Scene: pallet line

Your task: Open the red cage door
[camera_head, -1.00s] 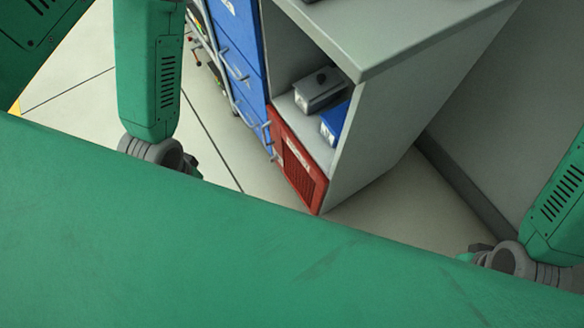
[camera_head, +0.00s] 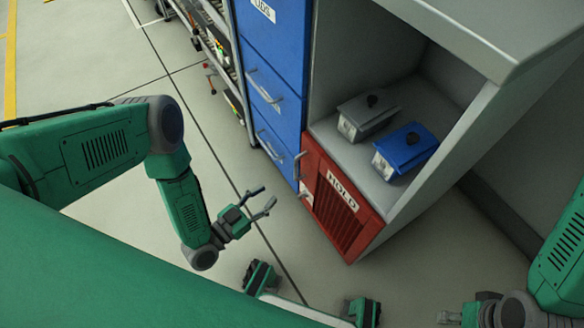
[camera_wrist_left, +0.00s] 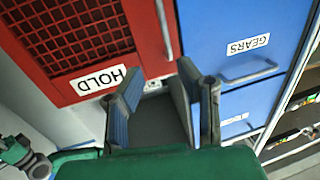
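The red cage door (camera_head: 326,222), with a mesh panel and a HOLD label, is at the bottom of the cabinet in the head view and looks shut. Its grey handle (camera_head: 299,168) is on its left edge. In the left wrist view the red door (camera_wrist_left: 45,67) fills the upper left, with its bar handle (camera_wrist_left: 163,28) beyond the fingers. My left gripper (camera_head: 267,198) is open and empty, left of the door and apart from the handle. The left fingers also show in the wrist view (camera_wrist_left: 158,85). My right gripper (camera_head: 466,311) is at the bottom right, its fingers unclear.
Blue drawers (camera_head: 268,62) with bar handles adjoin the red door on its left. A grey box (camera_head: 368,117) and a blue box (camera_head: 406,148) sit on the shelf above it. A rack (camera_head: 213,55) stands further left. The floor before the door is mostly clear.

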